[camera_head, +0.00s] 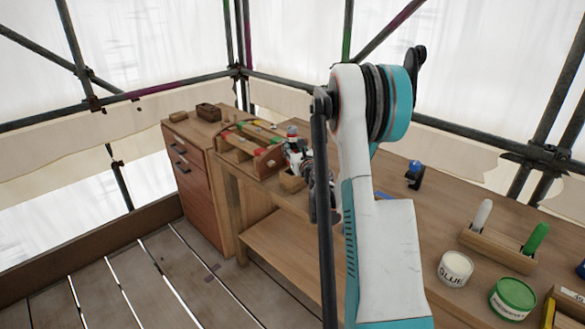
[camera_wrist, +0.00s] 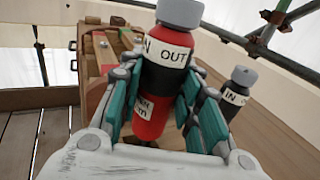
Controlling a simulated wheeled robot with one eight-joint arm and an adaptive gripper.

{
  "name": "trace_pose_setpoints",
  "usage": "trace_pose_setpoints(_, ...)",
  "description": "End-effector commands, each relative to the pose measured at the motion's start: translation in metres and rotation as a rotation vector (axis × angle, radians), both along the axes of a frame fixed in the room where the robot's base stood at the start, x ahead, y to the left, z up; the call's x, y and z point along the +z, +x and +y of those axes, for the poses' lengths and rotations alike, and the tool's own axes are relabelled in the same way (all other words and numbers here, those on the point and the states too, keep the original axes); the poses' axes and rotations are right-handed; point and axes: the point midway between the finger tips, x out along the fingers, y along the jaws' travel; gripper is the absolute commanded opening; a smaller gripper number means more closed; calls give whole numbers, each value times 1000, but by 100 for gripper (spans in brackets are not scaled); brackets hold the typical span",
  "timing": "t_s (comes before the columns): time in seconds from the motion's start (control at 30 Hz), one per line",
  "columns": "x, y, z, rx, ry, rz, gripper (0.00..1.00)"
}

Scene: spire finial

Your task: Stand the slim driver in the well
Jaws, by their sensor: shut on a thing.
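My gripper (camera_wrist: 160,100) is shut on a red bottle (camera_wrist: 150,115) with a grey cap, a dark band and a white label reading "OUT". The teal finger pads press on both its sides, and it looks roughly upright. In the head view the red bottle (camera_head: 292,131) shows at the far end of the bench, beside the wooden caddy (camera_head: 268,162). My arm hides part of my gripper there. I cannot make out for certain which thing is the slim driver, or where the well is.
A dark bottle (camera_wrist: 235,92) with a grey cap stands close right of my gripper. At the bench's right are a wooden rack (camera_head: 498,250) with white and green handles, a glue tub (camera_head: 455,268) and a green tin (camera_head: 512,298). A drawer cabinet (camera_head: 195,180) stands left.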

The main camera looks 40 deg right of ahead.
Motion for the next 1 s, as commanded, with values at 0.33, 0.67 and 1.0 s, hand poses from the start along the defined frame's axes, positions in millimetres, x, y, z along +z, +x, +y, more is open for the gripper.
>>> trace_pose_setpoints(0.33,-30,0,0,0,0,0,0)
trace_pose_setpoints(0.67,-59,0,0,0,0,0,0)
trace_pose_setpoints(1.0,-61,0,0,0,0,0,47)
